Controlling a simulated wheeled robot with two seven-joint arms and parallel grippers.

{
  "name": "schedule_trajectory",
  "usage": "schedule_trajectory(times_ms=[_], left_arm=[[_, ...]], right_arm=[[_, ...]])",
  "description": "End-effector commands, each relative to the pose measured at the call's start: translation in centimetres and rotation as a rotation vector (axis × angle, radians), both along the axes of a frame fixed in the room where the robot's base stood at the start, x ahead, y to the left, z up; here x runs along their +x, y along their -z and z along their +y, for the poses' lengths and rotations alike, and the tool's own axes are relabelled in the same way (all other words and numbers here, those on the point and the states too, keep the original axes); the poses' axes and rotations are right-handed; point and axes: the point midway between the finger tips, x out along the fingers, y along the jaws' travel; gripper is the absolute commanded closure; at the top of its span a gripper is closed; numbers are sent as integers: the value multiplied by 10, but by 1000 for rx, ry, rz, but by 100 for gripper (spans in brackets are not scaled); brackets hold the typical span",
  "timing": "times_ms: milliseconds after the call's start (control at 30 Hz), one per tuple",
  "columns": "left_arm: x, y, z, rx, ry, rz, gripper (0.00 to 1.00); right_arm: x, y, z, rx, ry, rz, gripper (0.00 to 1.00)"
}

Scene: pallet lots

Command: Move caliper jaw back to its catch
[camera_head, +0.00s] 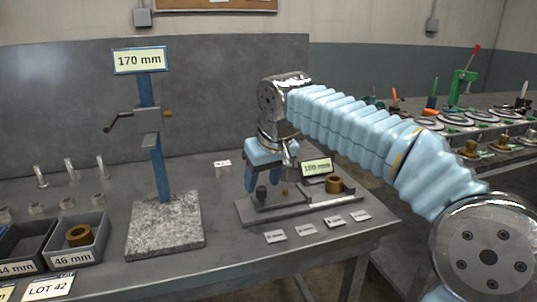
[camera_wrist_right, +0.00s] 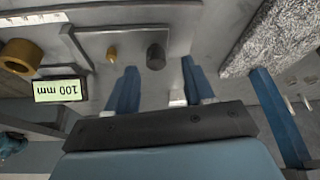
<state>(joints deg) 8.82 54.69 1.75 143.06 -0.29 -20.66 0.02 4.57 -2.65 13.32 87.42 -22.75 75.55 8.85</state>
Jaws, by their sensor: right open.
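A grey measuring fixture (camera_head: 300,207) lies on the bench, with a dark round knob (camera_head: 262,193), a small brass pin (camera_head: 284,191), a brass ring (camera_head: 334,185) and a small display (camera_head: 316,168). In the right wrist view the display (camera_wrist_right: 60,90) reads 100 mm upside down. I cannot tell which piece is the caliper jaw. My right gripper (camera_head: 268,180) is open above the fixture's left end. In the right wrist view its two blue fingers (camera_wrist_right: 158,72) stand apart, with the dark knob (camera_wrist_right: 156,57) beyond the gap between them. My left gripper is out of view.
A blue column (camera_head: 158,172) with a crank and a 170 mm sign stands on a speckled stone base (camera_head: 153,226) left of the fixture. Grey bins (camera_head: 88,249), one holding a brass ring, stand further left. White labels (camera_head: 306,229) lie in front of the fixture.

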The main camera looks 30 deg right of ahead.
Motion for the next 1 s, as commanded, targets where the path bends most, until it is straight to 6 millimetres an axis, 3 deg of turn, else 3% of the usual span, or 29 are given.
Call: schedule_trajectory(times_ms=[33,200,400,600,1000], left_arm=[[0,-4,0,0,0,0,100],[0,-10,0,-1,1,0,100],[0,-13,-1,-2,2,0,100],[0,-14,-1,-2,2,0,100],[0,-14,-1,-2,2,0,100]], right_arm=[[-4,-15,1,1,0,-5,47],[-20,-54,2,1,-3,-4,47],[-33,-84,2,0,-2,-2,47],[-38,-93,3,0,-2,0,47],[-38,-93,2,1,-1,0,47]])
